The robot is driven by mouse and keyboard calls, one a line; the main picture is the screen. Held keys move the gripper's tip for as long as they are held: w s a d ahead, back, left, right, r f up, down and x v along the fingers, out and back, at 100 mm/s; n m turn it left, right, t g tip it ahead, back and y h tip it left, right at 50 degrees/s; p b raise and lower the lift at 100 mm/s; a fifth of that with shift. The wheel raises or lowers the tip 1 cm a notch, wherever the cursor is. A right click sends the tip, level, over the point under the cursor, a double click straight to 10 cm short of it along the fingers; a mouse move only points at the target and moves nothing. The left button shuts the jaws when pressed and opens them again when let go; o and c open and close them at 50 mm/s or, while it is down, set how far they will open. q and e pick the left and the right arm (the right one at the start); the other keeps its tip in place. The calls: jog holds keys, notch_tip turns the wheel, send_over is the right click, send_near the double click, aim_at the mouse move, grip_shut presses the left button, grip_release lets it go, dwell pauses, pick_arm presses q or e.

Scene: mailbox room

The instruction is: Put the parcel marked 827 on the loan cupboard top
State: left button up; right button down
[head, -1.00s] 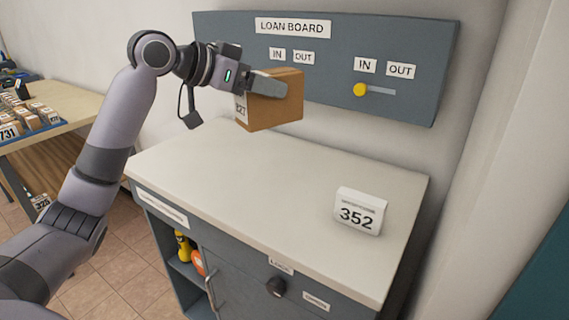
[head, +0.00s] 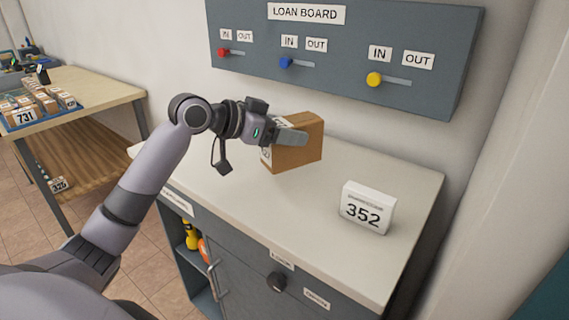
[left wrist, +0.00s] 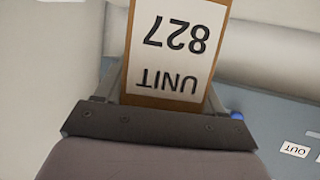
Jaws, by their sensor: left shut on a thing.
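The parcel marked 827 is a brown box (head: 308,145) with a white label. Its "UNIT 827" label (left wrist: 172,45) shows upside down in the left wrist view. My left gripper (head: 291,138) is shut on the parcel and holds it over the back left part of the loan cupboard top (head: 290,205), a pale flat surface. I cannot tell whether the parcel's underside touches the top. My right gripper is not in view.
The loan board (head: 345,50) hangs on the wall behind. A table (head: 100,90) with a tray of parcels is at the left. The top's middle and front are clear.

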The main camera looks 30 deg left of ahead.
aim_at(281, 162)
pick_arm(q)
notch_tip(281, 162, down, 7)
jog(key=shift+f, duration=0.2)
dwell(0.3)
jog(key=o, duration=1.5)
jog(key=shift+f, duration=0.15)
jog(key=shift+r, duration=0.2)
jog(key=shift+s+a, duration=0.2)
jog(key=shift+s, duration=0.15)
jog(key=b+v, duration=0.1)
jog(key=v, duration=1)
jog(key=shift+b, duration=0.4)
